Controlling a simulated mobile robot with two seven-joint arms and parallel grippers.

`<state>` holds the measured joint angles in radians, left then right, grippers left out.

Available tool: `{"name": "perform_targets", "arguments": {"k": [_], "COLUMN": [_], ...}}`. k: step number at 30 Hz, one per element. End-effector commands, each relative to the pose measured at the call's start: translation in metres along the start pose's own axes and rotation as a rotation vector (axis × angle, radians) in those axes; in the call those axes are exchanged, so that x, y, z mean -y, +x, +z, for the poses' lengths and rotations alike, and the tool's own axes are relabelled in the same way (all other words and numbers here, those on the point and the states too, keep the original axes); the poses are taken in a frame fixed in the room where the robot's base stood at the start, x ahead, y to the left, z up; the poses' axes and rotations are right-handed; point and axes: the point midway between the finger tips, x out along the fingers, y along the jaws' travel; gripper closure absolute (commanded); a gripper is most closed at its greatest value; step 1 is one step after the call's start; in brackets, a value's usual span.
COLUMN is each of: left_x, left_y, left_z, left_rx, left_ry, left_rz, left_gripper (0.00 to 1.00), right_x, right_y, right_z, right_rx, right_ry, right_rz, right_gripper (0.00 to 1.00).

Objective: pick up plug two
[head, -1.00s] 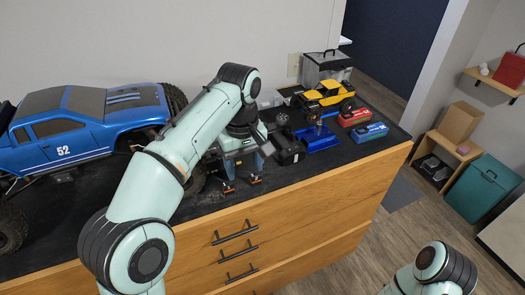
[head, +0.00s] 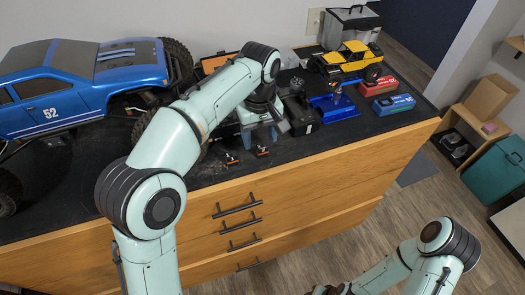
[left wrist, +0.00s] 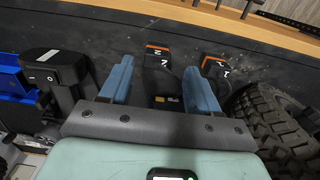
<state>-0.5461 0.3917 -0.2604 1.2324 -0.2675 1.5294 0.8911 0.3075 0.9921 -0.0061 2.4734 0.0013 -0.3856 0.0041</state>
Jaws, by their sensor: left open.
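Plug two (left wrist: 158,56) is a dark plug with an orange end and a white 2, lying on the black worktop near its front edge. It also shows in the head view (head: 262,151). My left gripper (left wrist: 157,68) is open above the worktop, its blue fingers pointing toward the plugs. In the left wrist view plug two appears between and just beyond the fingertips; nothing is held. Plug one (left wrist: 213,66), marked 1, lies beside it, past the other finger. My right gripper is out of frame; only my right arm shows at the lower right.
A black tyre (left wrist: 270,112) stands close on plug one's side. A black switch box (left wrist: 52,68) and a blue stand (head: 335,106) are on the other side. A blue truck (head: 60,90) fills the left worktop. Red (head: 377,86) and blue packs (head: 393,104) lie right.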

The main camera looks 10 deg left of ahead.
Motion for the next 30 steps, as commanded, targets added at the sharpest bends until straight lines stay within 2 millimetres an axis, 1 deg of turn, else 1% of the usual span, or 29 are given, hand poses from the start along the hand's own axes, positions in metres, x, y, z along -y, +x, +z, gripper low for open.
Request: {"name": "perform_targets", "arguments": {"k": [6,9,12,18,19,20,21,23,24,30], "left_x": [-0.004,-0.005,-0.005,-0.005,-0.005,-0.005,-0.005,-0.005,-0.005,-0.005], "left_y": [0.034,0.045,0.05,0.049,0.049,0.049,0.049,0.048,0.048,0.048], "left_z": [0.004,0.004,0.004,0.003,0.003,0.003,0.003,0.003,0.003,0.003], "left_rx": [0.004,0.003,0.002,0.001,0.001,0.001,0.0,0.001,0.001,0.001], "left_ry": [0.001,0.001,0.001,0.001,0.001,0.001,0.0,0.0,0.0,0.0], "left_rz": [-0.005,-0.003,-0.002,-0.001,-0.001,-0.001,-0.001,-0.001,-0.001,0.0], "left_gripper": [0.38,0.38,0.38,0.38,0.45,0.55,0.68,0.87,0.95,0.96], "right_x": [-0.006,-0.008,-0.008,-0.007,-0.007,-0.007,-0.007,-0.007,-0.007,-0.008], "right_y": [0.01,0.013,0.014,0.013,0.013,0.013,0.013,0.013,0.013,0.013], "right_z": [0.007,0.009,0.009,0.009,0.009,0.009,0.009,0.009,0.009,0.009], "right_rx": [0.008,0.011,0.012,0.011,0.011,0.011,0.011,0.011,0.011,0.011], "right_ry": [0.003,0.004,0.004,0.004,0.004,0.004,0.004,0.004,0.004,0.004], "right_rz": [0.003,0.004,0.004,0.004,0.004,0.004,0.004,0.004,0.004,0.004], "right_gripper": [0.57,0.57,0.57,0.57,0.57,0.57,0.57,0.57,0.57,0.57]}}
